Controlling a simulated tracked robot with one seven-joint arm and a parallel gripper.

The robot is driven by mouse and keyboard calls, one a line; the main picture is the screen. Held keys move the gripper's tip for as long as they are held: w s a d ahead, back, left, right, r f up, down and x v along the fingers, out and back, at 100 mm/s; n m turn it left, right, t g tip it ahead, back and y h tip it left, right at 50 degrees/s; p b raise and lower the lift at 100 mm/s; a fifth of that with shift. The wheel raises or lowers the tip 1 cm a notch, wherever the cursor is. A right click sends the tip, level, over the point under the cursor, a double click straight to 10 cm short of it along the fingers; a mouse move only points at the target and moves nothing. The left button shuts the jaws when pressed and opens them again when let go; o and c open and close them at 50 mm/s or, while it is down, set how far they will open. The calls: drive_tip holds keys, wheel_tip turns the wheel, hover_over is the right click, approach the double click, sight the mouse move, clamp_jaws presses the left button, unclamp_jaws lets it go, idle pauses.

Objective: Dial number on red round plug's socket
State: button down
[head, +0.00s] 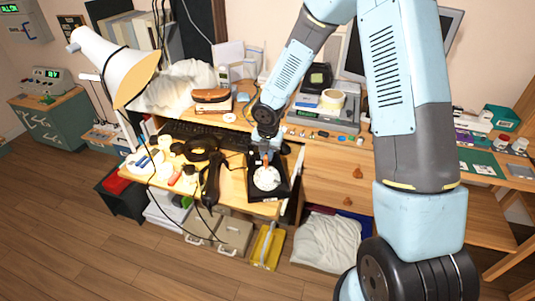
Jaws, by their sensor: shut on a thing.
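A black phone (256,191) with a round white dial (267,178) sits near the front edge of the wooden desk. My gripper (267,160) points down at the upper part of this dial. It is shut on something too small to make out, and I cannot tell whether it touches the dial. A black handset (211,182) lies on the desk left of the phone. I cannot make out a red round plug or its socket.
A black keyboard (205,134) lies behind the phone. A white desk lamp (115,68) leans in at left. A grey device (318,116) holding a tape roll (332,98) stands behind right. Dark cables hang over the desk's front edge.

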drive_tip(key=shift+w+f, duration=0.15)
drive_tip(key=shift+f, duration=0.1)
idle(0.5)
drive_tip(key=shift+d, duration=0.6)
drive_tip(key=shift+d+f, duration=0.1)
drive_tip(key=shift+d, duration=0.05)
drive_tip(key=shift+s+d+f, duration=0.1)
drive_tip(key=shift+s+d, duration=0.15)
drive_tip(key=shift+d, duration=0.2)
